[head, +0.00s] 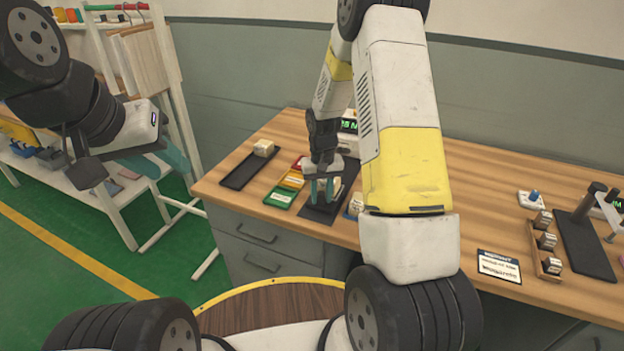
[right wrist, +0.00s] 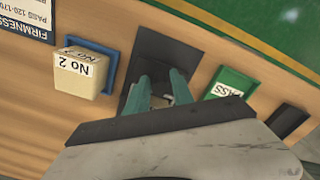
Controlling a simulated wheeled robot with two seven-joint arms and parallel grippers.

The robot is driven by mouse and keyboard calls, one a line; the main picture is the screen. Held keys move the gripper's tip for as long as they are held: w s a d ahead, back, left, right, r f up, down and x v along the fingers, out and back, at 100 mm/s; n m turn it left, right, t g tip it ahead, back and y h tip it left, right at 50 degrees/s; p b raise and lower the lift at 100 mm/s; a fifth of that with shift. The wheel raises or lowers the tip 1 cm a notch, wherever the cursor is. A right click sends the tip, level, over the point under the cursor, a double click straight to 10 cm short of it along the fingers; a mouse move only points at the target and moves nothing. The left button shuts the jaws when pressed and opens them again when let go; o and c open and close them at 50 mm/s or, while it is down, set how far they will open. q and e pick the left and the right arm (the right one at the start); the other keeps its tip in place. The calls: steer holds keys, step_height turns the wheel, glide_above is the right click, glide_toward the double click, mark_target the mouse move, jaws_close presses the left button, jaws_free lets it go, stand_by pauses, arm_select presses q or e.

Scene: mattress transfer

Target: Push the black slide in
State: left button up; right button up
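The black slide (head: 318,212) appears to be the flat dark plate on the wooden bench below my right gripper, near the front edge. It also shows in the right wrist view (right wrist: 168,52). My right gripper (head: 322,187) points down over this plate with its teal fingers apart. A small greyish shape lies between the fingers in the wrist view, too hidden to identify. I cannot tell whether the fingertips touch the plate. My arm hides much of the device behind it. My left gripper (head: 158,165) is off the bench at the left, fingers apart and apparently empty.
Red, yellow and green trays (head: 279,197) lie left of the plate, and a dark tray (head: 240,175) with a pale block (head: 264,147) further left. A No 2 block (right wrist: 84,72) on a blue tray is close by. A block rack (head: 536,250) stands right.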

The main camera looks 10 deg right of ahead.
jaws_close()
stand_by(1.4)
